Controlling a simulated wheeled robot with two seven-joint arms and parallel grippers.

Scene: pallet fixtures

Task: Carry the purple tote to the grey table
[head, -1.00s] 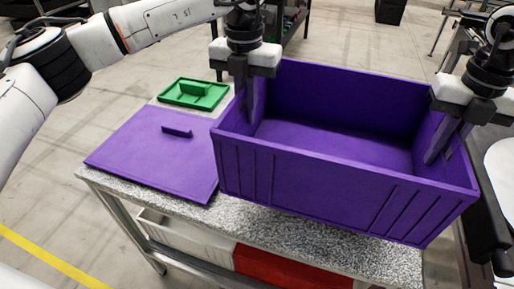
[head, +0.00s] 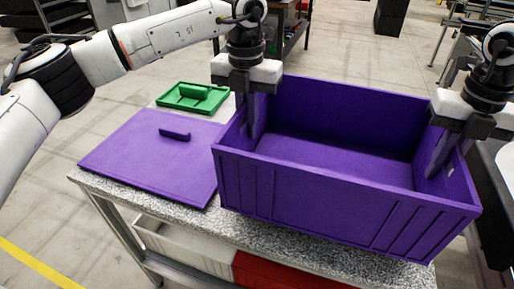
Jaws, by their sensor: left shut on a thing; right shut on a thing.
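The purple tote (head: 330,198) is a large open box, empty as far as I can see into it. It is at the right of the head view, over the speckled grey table (head: 140,198). I cannot tell whether its base touches the tabletop. My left gripper (head: 248,115) is shut on the tote's left end wall. My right gripper (head: 442,158) is shut on the tote's right end wall. The fingers point down at both walls. I cannot tell whether this speckled table is the grey table of the task.
A flat purple lid (head: 150,160) with a handle lies on the table left of the tote. A white bin (head: 185,245) and a red bin (head: 280,272) sit under the tabletop. Open floor lies to the left.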

